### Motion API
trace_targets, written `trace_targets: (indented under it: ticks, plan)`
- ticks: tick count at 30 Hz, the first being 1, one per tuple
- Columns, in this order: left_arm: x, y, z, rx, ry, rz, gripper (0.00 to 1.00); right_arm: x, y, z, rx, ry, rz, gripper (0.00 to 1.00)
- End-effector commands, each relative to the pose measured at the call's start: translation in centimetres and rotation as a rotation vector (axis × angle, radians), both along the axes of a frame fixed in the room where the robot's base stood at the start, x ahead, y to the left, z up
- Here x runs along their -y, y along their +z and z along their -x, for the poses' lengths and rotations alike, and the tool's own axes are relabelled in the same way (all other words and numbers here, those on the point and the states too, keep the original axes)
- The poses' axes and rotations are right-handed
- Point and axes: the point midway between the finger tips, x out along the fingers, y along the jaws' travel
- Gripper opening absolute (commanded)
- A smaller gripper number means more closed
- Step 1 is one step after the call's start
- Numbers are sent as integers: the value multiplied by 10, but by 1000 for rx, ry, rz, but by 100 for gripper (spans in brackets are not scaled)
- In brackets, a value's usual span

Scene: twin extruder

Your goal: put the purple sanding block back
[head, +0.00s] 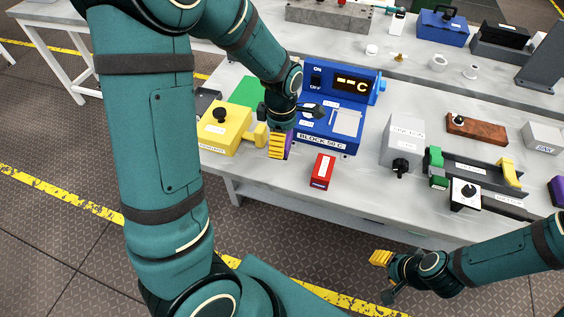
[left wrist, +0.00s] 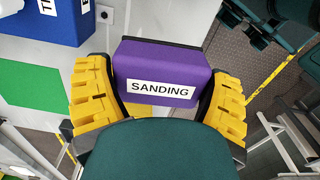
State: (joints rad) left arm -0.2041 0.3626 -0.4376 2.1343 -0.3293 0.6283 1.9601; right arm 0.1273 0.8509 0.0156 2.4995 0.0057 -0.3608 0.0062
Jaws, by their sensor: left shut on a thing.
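The purple sanding block (left wrist: 160,70) is between the yellow fingers of my left gripper (left wrist: 158,98) in the left wrist view, with its white SANDING label facing the camera. In the head view my left gripper (head: 279,147) is shut on the block, and only a strip of purple (head: 289,144) shows beside the fingers. It is near the table's front edge, between the yellow machine and the blue machine. My right gripper (head: 381,258) is in front of the table, low at the right, with its yellow fingers seen small; its opening is unclear.
A yellow machine (head: 224,128) and a blue machine (head: 327,128) flank the left gripper. A green patch (head: 247,92) lies behind. A red block (head: 322,171) stands close at the right. A grey machine (head: 402,143) stands further right, with bare tabletop (head: 362,185) between them.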

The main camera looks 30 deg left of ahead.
Motion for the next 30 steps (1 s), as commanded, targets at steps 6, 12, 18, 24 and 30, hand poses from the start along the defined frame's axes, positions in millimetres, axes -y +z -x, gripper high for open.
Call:
trace_targets:
  ticks: [6, 12, 18, 24, 30]
  plan:
    - [0, -37, 1, -3, -2, -1, 42, 0, -10, 3, -6, 4, -2, 47]
    - [0, -50, 1, -3, -2, 0, 42, -1, -12, 4, -8, 6, -2, 47]
    - [0, -79, 1, -5, -1, 0, 42, -1, -18, 5, -12, 10, -3, 47]
    - [0, -90, 0, -2, -2, 1, 41, -1, -18, 6, -14, 11, -3, 47]
    - [0, -90, 1, -4, -2, 0, 100, -1, -18, 6, -14, 11, -3, 47]
